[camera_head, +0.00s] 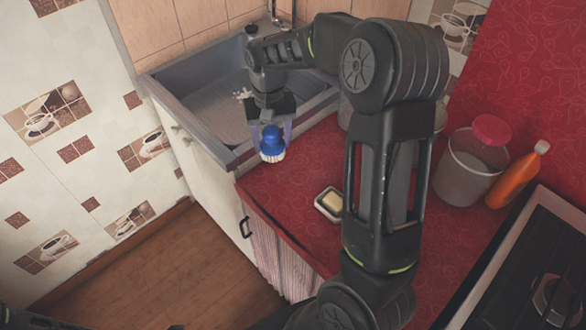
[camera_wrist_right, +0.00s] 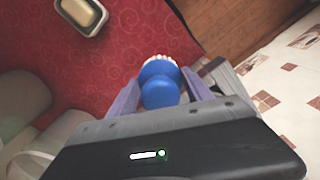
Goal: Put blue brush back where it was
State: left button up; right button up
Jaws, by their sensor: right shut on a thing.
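The blue brush (camera_head: 271,141) has a round blue handle and white bristles pointing down. My right gripper (camera_head: 270,138) is shut on it. It holds the brush near the front corner of the red counter, beside the sink. In the right wrist view the brush (camera_wrist_right: 160,84) sits between the two purplish fingers of the right gripper (camera_wrist_right: 158,92). I cannot tell whether the bristles touch the counter. My left gripper does not show clearly; only dark parts of mine appear at the bottom left of the head view.
The grey sink (camera_head: 205,95) lies behind the gripper. A soap dish (camera_head: 326,211) with yellowish soap sits on the red counter (camera_head: 285,200), also in the wrist view (camera_wrist_right: 80,30). A bucket (camera_head: 468,170) with a red item, an orange bottle (camera_head: 518,177) and a stove (camera_head: 535,265) stand right.

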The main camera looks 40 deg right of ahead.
jog(key=shift+m, duration=0.9)
jog(key=d, duration=0.1)
jog(key=s+d, duration=0.1)
jog(key=d, duration=0.1)
jog(key=s+d, duration=0.1)
jog(key=shift+s+d+r, duration=0.15)
jog(key=shift+d+r, duration=0.1)
jog(key=shift+d, duration=0.1)
jog(key=shift+f+p, duration=0.65)
jog(key=shift+f, duration=2.5)
notch_tip(320, 180, down, 3)
jog(key=shift+f+p, duration=0.2)
jog(key=shift+p, duration=0.15)
jog(key=shift+f, duration=0.15)
